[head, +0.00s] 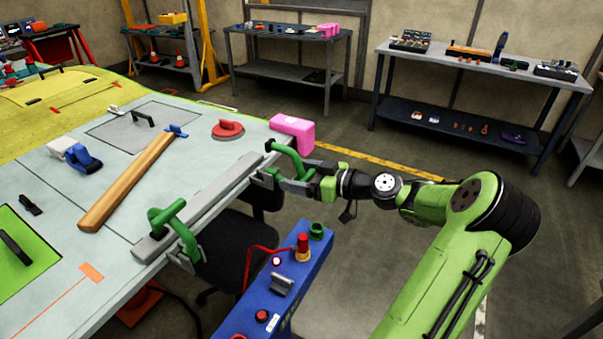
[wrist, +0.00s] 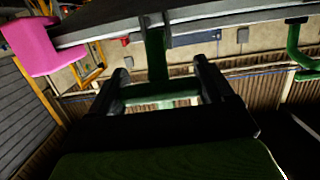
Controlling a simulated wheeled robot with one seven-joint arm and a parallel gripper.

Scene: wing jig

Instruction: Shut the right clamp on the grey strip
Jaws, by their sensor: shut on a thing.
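The grey strip (head: 208,202) lies along the near edge of the pale wing panel. The right clamp (head: 291,158), a green C-shaped clamp, stands at the strip's far end. Its upper arm reaches over the panel edge; whether its tip touches the strip, I cannot tell. My gripper (head: 299,187) is at this clamp, below its upper arm and outside the panel edge. In the wrist view, the right clamp's green upright and crossbar (wrist: 157,62) show between my gripper's two dark fingers (wrist: 160,88), which are closed on it. The left clamp (head: 178,226) stands at the strip's near end.
A pink block (head: 293,131) sits on the panel corner close to the right clamp. A red round-handled piece (head: 228,129) and a wooden bar (head: 128,180) lie on the panel.

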